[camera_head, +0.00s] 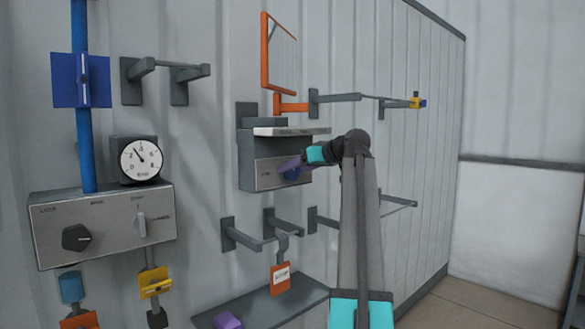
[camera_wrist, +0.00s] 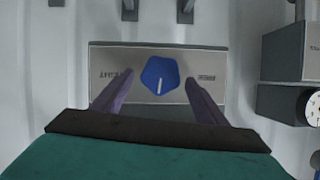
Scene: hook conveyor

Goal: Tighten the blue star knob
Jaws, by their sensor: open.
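The blue star knob (camera_wrist: 160,75) sits on the grey face plate of a wall box (camera_wrist: 160,52) in the wrist view. A short white line on the knob points down toward my gripper's palm. Small labels stand on the plate on both sides, too blurred to read. My gripper (camera_wrist: 159,82) is open, with one purple finger on each side of the knob and a visible gap to it on both sides. I cannot tell how deep the fingertips reach. In the head view, my gripper (camera_head: 290,163) is in front of the box, and the blue knob (camera_head: 292,174) shows partly behind the fingers.
A light shelf-like plate (camera_head: 291,131) juts out above the knob's box. An orange frame (camera_head: 279,55) and grey wall hooks (camera_head: 335,98) are around it. Left are a panel with a black knob (camera_head: 76,237) and a round gauge (camera_head: 140,160). A dark shelf (camera_head: 265,303) is below.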

